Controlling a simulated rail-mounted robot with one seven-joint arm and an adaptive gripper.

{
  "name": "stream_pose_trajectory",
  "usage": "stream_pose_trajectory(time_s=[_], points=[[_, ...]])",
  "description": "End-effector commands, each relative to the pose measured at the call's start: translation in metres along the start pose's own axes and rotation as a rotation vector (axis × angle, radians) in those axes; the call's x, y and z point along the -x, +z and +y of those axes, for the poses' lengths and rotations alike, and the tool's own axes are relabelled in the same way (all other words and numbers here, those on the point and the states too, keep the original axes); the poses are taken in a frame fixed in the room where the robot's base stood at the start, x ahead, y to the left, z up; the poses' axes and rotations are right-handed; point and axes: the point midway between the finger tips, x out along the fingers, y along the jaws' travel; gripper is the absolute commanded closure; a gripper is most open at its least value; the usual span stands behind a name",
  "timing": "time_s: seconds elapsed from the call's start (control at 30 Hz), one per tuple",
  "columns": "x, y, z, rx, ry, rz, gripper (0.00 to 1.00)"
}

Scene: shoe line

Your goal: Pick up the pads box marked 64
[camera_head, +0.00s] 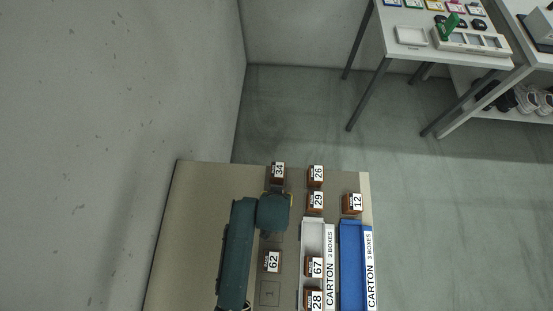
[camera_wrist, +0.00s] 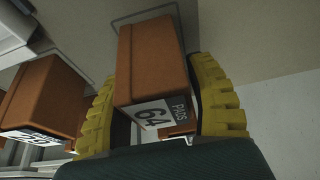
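The pads box marked 64 (camera_wrist: 152,62) is an orange-brown box with a white label reading PADS and 64, in the wrist view. My gripper (camera_wrist: 160,105) has one yellow ribbed finger on each side of it. The fingers lie close along the box's sides, but I cannot tell whether both press on it.
Box 34 (camera_head: 278,171) is just beyond my arm's end; boxes 26 (camera_head: 316,175), 29 (camera_head: 316,201) and 12 (camera_head: 353,203) stand to the right. Box 62 (camera_head: 272,261) is nearer. A white carton (camera_head: 312,236) holds boxes 67 and 28, beside a blue carton (camera_head: 350,250). The table's left side is clear.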

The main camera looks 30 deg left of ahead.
Motion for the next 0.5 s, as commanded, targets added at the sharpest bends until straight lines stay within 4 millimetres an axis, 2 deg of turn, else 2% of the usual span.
stream_pose_trajectory(time_s=[0.03,0.2,0.5], points=[[0.0001,0.0000,0.0000,0.000,0.000,0.000,0.56],[0.0001,0.0001,0.0000,0.000,0.000,0.000,0.89],[0.0005,-0.0001,0.0000,0.000,0.000,0.000,0.91]])
